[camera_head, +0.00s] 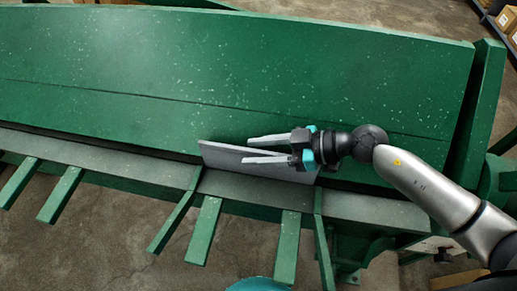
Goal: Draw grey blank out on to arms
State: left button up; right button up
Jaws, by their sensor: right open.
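The grey blank (225,157) is a flat, thin sheet at the middle of the green machine. It lies against the foot of the machine's large green face, at the back of the grey bed (250,186). My right gripper (247,150) comes in from the right and is open. Its two fingers point left over the blank, and the lower finger overlaps the blank's surface in the picture. I cannot tell if it touches. Green support arms (204,231) stick out from the bed's front, another (288,247) to the right. My left gripper is not in view.
The tall green face (240,70) closes off the back. Slanted green brackets (176,222) stand among the arms. Concrete floor (110,245) shows between and below the arms. Cardboard boxes (506,18) sit on a shelf at the top right.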

grip_shut()
dwell(1.4)
